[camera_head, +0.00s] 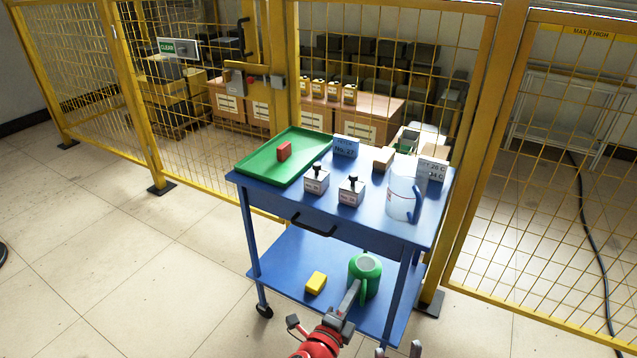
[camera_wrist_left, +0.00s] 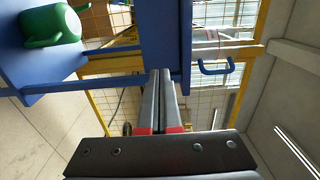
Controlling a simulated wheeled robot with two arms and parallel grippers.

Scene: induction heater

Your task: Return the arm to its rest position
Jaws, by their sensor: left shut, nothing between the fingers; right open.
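My left gripper (camera_head: 350,294) reaches up from the bottom of the head view, in front of the blue trolley (camera_head: 333,235). Its fingers overlap the green jug (camera_head: 365,265) on the lower shelf; whether they touch it is unclear there. In the left wrist view the fingers (camera_wrist_left: 163,76) are shut together and empty, pointing at the blue trolley edge, with the green jug (camera_wrist_left: 50,22) apart at upper left. My right gripper (camera_head: 398,350) shows only its two fingertips at the bottom edge, spread apart with nothing visible between them.
A yellow block (camera_head: 316,283) lies on the lower shelf. Yellow mesh fencing stands behind.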

